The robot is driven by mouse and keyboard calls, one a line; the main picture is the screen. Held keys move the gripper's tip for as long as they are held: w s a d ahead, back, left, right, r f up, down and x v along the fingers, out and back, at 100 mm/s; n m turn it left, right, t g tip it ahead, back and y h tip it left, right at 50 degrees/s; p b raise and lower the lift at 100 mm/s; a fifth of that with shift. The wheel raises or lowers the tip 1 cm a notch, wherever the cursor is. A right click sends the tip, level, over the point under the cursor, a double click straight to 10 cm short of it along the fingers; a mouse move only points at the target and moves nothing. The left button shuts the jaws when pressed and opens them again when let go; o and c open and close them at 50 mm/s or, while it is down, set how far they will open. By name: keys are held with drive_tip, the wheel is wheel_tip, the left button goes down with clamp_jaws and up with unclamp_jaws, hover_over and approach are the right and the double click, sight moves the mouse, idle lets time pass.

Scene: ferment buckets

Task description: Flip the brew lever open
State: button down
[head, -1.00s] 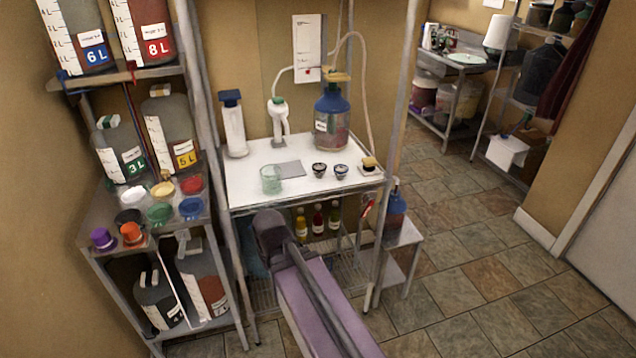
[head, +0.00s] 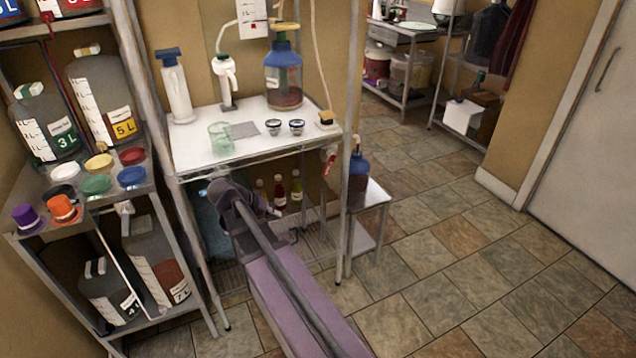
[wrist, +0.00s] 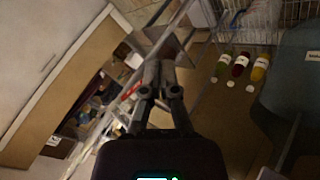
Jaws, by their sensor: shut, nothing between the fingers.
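A small red lever-like part (head: 330,162) hangs at the end of the hose by the table's front right post, above the small side stand. I take it for the brew lever, but it is too small to tell its position. A red piece, likely the same one, shows in the wrist view (wrist: 131,90), just left of my fingers. My gripper (wrist: 160,70) is shut and empty, apart from the red piece. In the head view my arm reaches low in front of the table, and the fingers are mostly hidden.
A white table (head: 190,150) holds a blue-topped jug (head: 283,75), a green beaker (head: 221,138) and two small dark cups. Bottles (head: 279,192) stand below it. A side stand (head: 372,195) bears a blue jug (head: 358,172). The tiled floor at right is clear.

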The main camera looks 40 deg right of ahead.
drive_tip(key=w+d+f+m+g+h+b, duration=0.2)
drive_tip(key=w+d+m+h+b, duration=0.8)
drive_tip(key=b, duration=1)
drive_tip(key=w+m+h, duration=0.2)
drive_tip(key=w+h, duration=0.1)
drive_tip(key=shift+d+g, duration=0.25)
drive_tip(key=shift+g, duration=0.15)
drive_tip(key=shift+w, duration=0.1)
drive_tip(key=p, duration=0.3)
approach(328, 164)
wheel_tip(328, 164, up, 3)
drive_tip(key=d, duration=0.2)
drive_tip(key=shift+d+f+b, duration=0.25)
drive_tip(key=shift+d+b, duration=0.05)
drive_tip(key=shift+d, duration=0.35)
drive_tip(key=shift+d+f+b, duration=0.25)
drive_tip(key=shift+d, duration=0.4)
drive_tip(key=shift+d+f+b, duration=0.25)
drive_tip(key=shift+d+b, duration=0.05)
drive_tip(key=shift+d, duration=0.35)
